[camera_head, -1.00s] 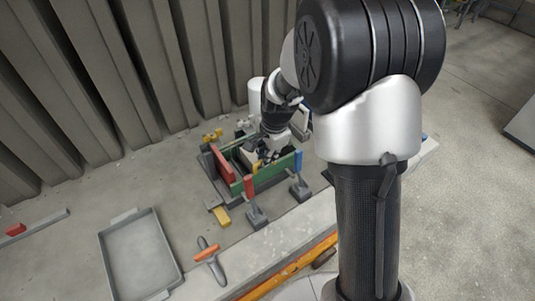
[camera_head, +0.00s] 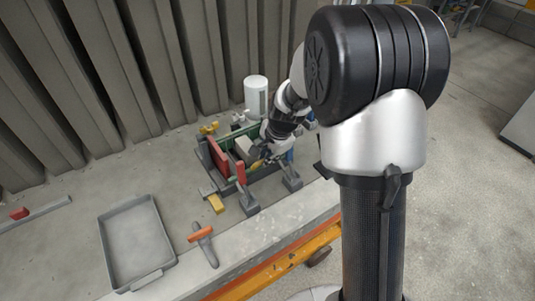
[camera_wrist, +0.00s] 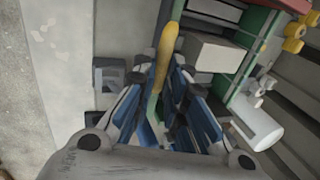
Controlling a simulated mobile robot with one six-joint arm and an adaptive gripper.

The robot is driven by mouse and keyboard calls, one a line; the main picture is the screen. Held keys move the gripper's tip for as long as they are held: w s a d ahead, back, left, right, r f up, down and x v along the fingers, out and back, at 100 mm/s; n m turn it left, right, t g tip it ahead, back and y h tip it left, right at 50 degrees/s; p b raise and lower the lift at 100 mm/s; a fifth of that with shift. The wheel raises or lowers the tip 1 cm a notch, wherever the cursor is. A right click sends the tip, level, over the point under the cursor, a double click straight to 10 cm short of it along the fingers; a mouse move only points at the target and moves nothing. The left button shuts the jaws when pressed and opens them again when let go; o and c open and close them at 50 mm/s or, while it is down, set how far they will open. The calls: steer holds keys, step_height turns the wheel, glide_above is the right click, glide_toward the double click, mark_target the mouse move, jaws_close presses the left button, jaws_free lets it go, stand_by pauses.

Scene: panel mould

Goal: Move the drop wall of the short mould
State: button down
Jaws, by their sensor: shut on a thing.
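The short mould is a small frame on the bench, with a red wall (camera_head: 218,157), a green far wall (camera_head: 251,134) and a pale grey block (camera_head: 243,150) inside. My gripper (camera_head: 263,160) is low at its front right side. In the wrist view my gripper (camera_wrist: 160,92) is shut on a piece with a yellow upper part (camera_wrist: 167,52) and green below, seemingly the drop wall; my fingers hide much of it. The pale block (camera_wrist: 213,52) and green wall (camera_wrist: 250,48) lie to its right. Whether the held piece touches the mould I cannot tell.
A red-topped stand (camera_head: 248,200) and a blue-topped stand (camera_head: 291,180) are in front of the mould. A white cylinder (camera_head: 256,97) stands behind.

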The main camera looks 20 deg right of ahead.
steer(key=shift+s+d+f+b, duration=0.15)
steer(key=shift+s+f+b, duration=0.05)
steer(key=shift+s+f, duration=0.45)
steer(key=shift+s+d+f+b, duration=0.15)
steer(key=shift+s+f, duration=0.25)
steer(key=shift+s, duration=0.3)
steer(key=c, duration=1.6)
jaws_free()
steer(key=shift+d, duration=0.15)
steer(key=v, duration=1.2)
steer(key=shift+w+r, duration=0.2)
steer(key=shift+w, duration=0.1)
